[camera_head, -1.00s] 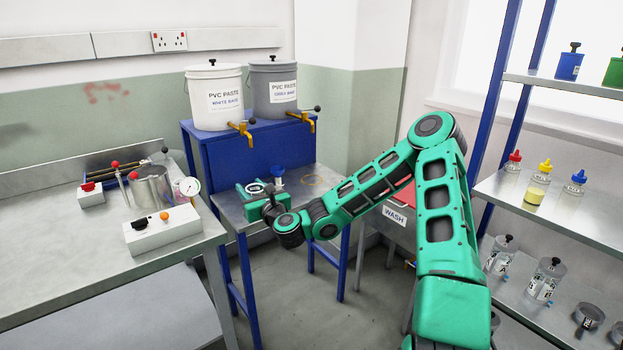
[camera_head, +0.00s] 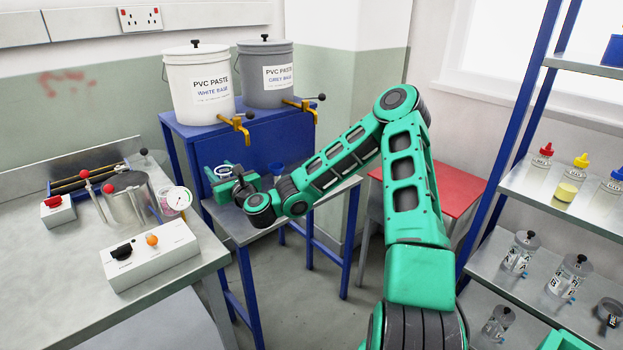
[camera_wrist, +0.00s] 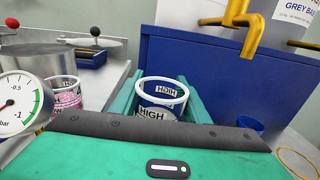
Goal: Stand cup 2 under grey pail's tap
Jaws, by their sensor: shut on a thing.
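My gripper (camera_head: 226,182) is shut on a clear cup (camera_wrist: 161,95) with a white rim and dark "HIGH" labels; no number is readable on it. The cup also shows small in the head view (camera_head: 225,170), upright between the green fingers. It is in front of the blue stand, left of the brass tap (camera_head: 236,123) of the white pail. The grey pail (camera_head: 264,80) stands on the blue stand, right of the white pail. Its brass tap (camera_head: 301,105) is farther right, above and apart from the cup.
The white pail (camera_head: 198,85) is beside the grey one. A small blue vessel (camera_wrist: 250,123) and a yellow ring (camera_wrist: 296,163) are right of the gripper on the steel bench. A metal pot (camera_head: 130,195), gauge and pink-marked cup (camera_wrist: 66,92) stand left.

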